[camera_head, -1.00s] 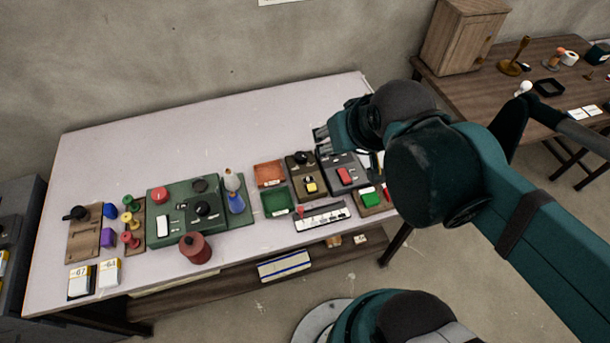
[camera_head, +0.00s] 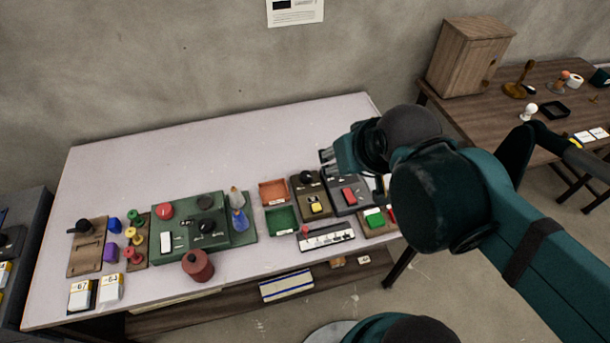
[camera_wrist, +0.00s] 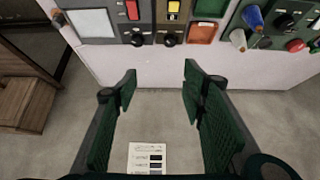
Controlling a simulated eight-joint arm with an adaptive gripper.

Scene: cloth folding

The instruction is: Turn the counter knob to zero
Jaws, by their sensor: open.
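A green counter panel (camera_head: 182,252) sits left of centre on the table in the head view. It carries a small display (camera_head: 187,223), a black knob (camera_head: 206,202), a red button and a white switch; I cannot read the display. The panel shows at the top right of the wrist view, with its black knob (camera_wrist: 285,20). Two smaller boxes, one brown (camera_head: 312,203) and one grey (camera_head: 343,183), also carry dark knobs. My gripper (camera_wrist: 159,78) is open and empty.
Orange (camera_head: 273,191) and green (camera_head: 283,221) trays stand between the panel and boxes. The rear left of the white table (camera_head: 150,160) is clear.

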